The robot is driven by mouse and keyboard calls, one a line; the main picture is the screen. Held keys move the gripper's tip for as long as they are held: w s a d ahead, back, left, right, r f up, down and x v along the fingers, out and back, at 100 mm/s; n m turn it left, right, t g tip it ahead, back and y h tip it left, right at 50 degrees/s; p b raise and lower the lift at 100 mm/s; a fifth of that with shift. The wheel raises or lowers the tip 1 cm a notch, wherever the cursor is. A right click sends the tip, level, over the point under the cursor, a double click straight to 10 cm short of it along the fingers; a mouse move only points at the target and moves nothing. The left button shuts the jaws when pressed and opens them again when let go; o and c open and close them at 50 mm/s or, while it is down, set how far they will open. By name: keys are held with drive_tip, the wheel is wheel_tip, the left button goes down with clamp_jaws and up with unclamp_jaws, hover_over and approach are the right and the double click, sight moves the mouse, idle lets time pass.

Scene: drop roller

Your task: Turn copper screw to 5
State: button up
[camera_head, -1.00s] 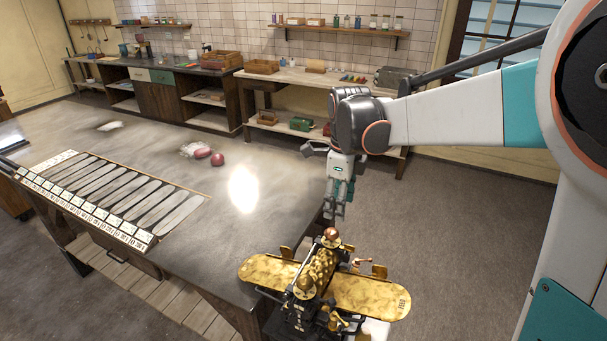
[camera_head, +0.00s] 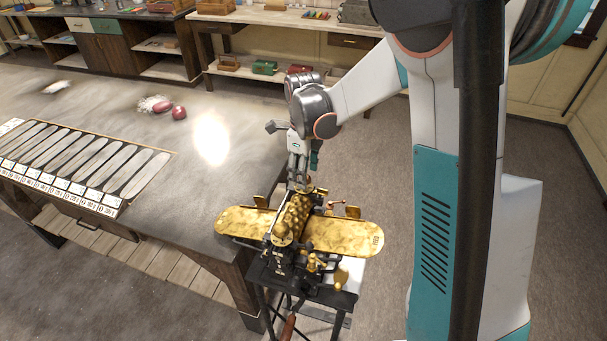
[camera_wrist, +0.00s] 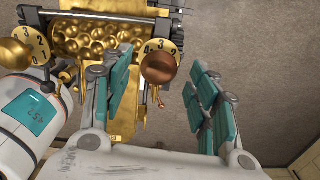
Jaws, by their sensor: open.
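The copper screw (camera_wrist: 158,66) is a round copper-coloured knob on the brass drop roller machine (camera_head: 345,238). In the wrist view it lies between the two teal-padded fingers of my open gripper (camera_wrist: 162,98), nearer the left finger, with space to the right one. In the head view my gripper (camera_head: 297,188) is directly above the machine's far end, hiding the copper screw.
The machine stands on a dark stand (camera_head: 345,298) beside a grey-topped table (camera_head: 190,215) with a row of long oval moulds (camera_head: 95,160). Two dark red lumps (camera_head: 179,113) lie on the table. Open floor is to the right of the machine.

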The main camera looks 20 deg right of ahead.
drive_tip(key=shift+f, duration=0.75)
drive_tip(key=shift+c, duration=0.5)
drive_tip(key=c, duration=0.9)
drive_tip(key=shift+c, duration=0.2)
